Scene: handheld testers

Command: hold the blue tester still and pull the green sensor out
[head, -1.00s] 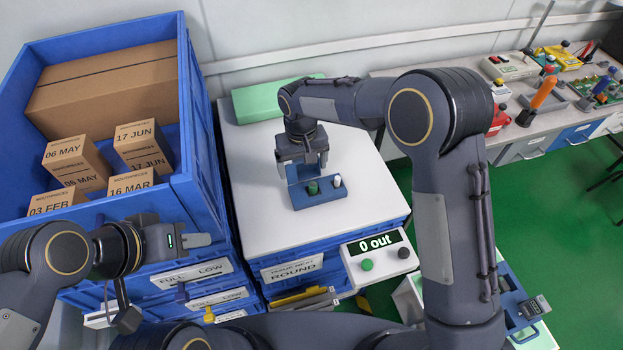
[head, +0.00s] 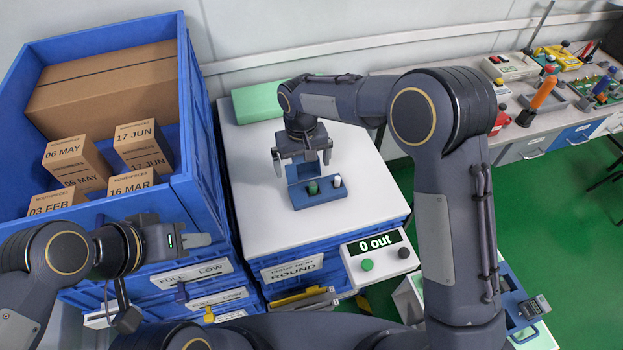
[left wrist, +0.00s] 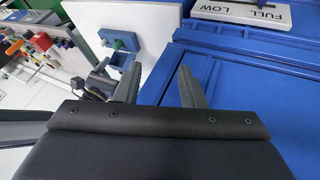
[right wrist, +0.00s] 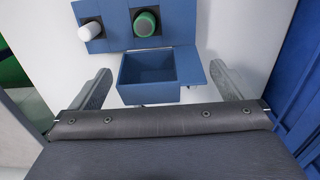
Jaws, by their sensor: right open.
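The blue tester (head: 320,198) sits on the white top of the stand (head: 265,220). Its green sensor (head: 313,188) and a white cylinder (head: 337,181) sit in its sockets. In the right wrist view, the green sensor (right wrist: 145,24) is in its socket, beyond an open, empty blue compartment (right wrist: 148,68). My right gripper (head: 303,165) is open at the tester's far side, with its fingers either side of that compartment and nothing held. My left gripper (head: 200,240) is open and empty, left of the stand by the blue crate.
A blue crate (head: 200,150) with cartons stands on the left. A green box (head: 262,98) lies at the stand's back. A panel reading "0 out" (head: 380,253) is at the front right. A bench (head: 510,148) with devices is far right. The white top around the tester is clear.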

